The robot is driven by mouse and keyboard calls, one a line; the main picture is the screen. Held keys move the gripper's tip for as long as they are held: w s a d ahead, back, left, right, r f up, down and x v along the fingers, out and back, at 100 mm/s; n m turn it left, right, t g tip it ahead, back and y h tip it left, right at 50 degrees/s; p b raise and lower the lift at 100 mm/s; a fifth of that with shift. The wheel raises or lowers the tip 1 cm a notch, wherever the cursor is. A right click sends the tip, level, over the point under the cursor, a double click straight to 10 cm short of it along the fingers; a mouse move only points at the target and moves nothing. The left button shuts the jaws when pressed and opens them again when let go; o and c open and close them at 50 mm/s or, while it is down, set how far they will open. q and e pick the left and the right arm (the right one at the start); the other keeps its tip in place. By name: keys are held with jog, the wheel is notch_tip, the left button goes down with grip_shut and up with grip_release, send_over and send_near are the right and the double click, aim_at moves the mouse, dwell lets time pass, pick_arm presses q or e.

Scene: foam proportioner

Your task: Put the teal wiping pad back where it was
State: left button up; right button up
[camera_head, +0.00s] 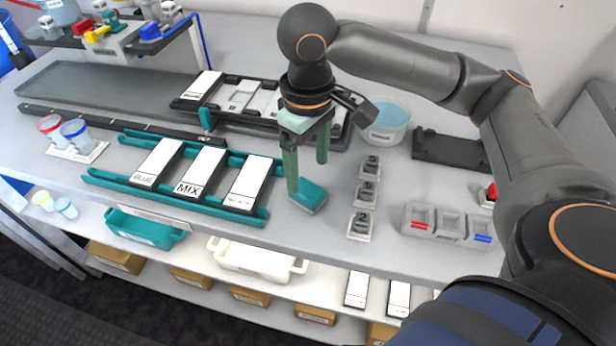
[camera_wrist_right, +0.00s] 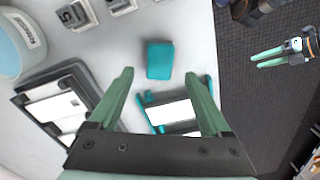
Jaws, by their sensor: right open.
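The teal wiping pad (camera_head: 308,196) lies on the bare white worktop, right of the teal rack (camera_head: 105,178) and left of the numbered blocks. It also shows in the right wrist view (camera_wrist_right: 159,60), ahead of the fingertips. My right gripper (camera_head: 307,174) is open and empty, pointing down just above and behind the pad. In the head view one finger overlaps the pad's left edge; in the wrist view the pad is clear of both fingers. My left gripper (camera_wrist_right: 267,58) shows small in the wrist view, off the worktop over the floor; its opening is unclear.
Several numbered grey blocks (camera_head: 361,226) stand right of the pad. A grey compartment tray (camera_head: 450,226), a tub of blue liquid (camera_head: 386,122) and a black holder (camera_head: 447,150) are farther right. The rack holds white-topped cards, one marked MIX (camera_head: 201,172). The worktop's front edge is close to the pad.

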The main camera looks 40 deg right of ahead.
aim_at(308, 190)
jog(key=shift+r+p, duration=0.5)
jog(key=shift+r, duration=2.3)
